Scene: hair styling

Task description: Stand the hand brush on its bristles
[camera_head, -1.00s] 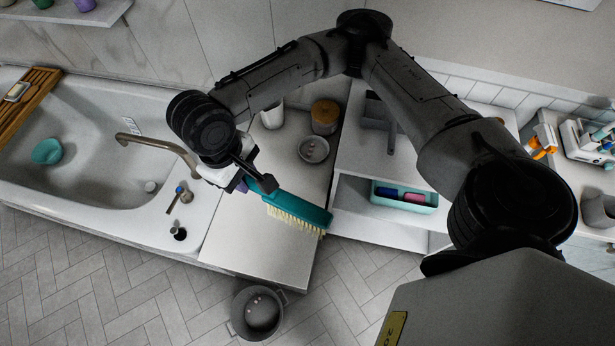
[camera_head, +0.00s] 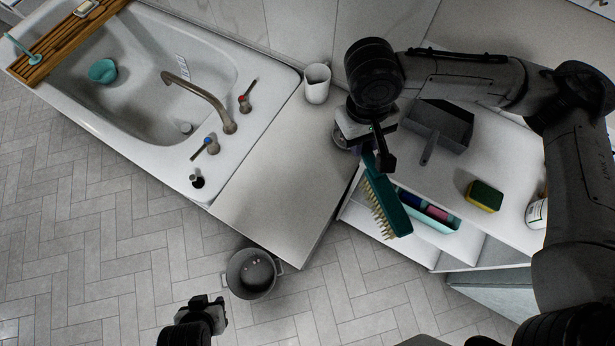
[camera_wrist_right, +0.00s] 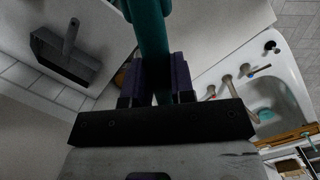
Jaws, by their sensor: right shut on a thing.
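The hand brush (camera_head: 391,208) has a teal back and cream bristles. Its handle also shows in the right wrist view (camera_wrist_right: 149,30), between the purple finger pads. My right gripper (camera_head: 376,158) is shut on the handle and holds the brush in front of the shelf unit, with its head slanting down to the right. The bristles (camera_head: 376,206) face left in the picture. Whether the brush touches anything beneath is hard to tell. My left gripper (camera_head: 212,304) is low in the head view, over the floor, away from the brush; its finger gap is unclear.
A bare countertop (camera_head: 275,195) lies left of the brush, beside the bathtub (camera_head: 95,115). The shelf unit holds a dustpan (camera_head: 440,125), a sponge (camera_head: 485,196) and a teal tray (camera_head: 440,222). A grey pot (camera_head: 250,274) stands on the floor.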

